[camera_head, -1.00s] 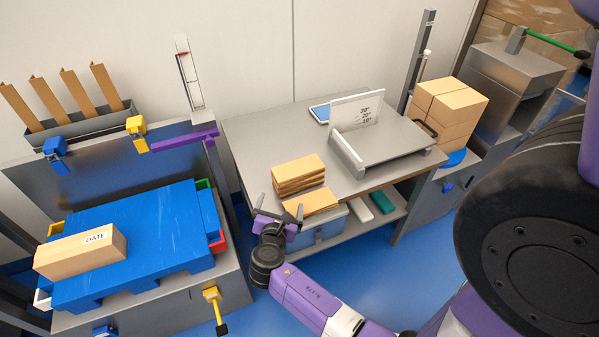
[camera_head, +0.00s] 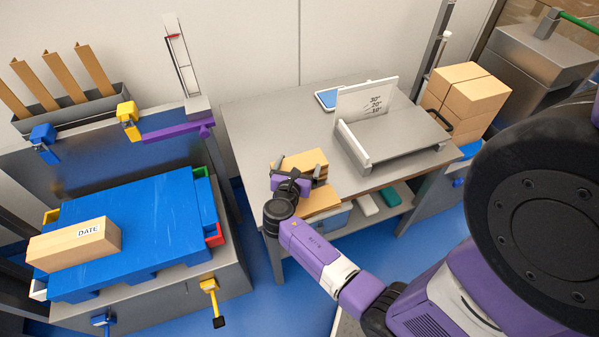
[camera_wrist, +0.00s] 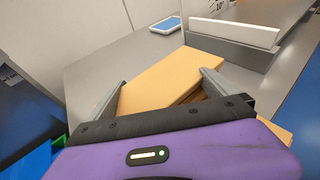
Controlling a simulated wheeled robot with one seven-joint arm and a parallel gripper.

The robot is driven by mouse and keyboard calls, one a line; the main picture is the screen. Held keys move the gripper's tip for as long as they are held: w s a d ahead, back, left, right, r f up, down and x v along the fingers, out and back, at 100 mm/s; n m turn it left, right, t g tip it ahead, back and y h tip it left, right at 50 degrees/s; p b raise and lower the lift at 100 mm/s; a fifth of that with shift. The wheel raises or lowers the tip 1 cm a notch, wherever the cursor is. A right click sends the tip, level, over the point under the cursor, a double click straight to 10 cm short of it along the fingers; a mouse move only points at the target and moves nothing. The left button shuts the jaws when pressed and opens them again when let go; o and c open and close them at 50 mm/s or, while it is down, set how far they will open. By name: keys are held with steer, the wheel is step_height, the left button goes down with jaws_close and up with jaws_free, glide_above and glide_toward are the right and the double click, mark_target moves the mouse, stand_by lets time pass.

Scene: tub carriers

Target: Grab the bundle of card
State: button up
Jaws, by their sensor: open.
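The bundle of card is a tan stack (camera_head: 304,160) on the grey table near its front left edge, partly hidden behind my gripper in the head view. It also shows in the wrist view (camera_wrist: 165,82), lying between my two fingers. My gripper (camera_head: 297,170) is open at the stack, with one finger on each side of it. I cannot tell whether the fingers touch it. A lower tan piece (camera_head: 318,201) lies in front of the stack at the table's edge.
The grey table (camera_head: 250,120) is clear at the back left. An angled fixture with a white marked plate (camera_head: 365,103) stands to the right, with a blue-screened tablet (camera_head: 327,99) behind. Left are a blue pallet (camera_head: 150,220) and a box marked DATE (camera_head: 75,245).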

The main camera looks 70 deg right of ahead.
mark_target(301, 168)
steer(key=shift+x, duration=1.5)
steer(key=shift+c, duration=0.3)
steer(key=shift+s, duration=0.1)
steer(key=c, duration=1.4)
steer(key=shift+r, duration=0.1)
steer(key=shift+c, duration=0.5)
steer(key=shift+r, duration=0.1)
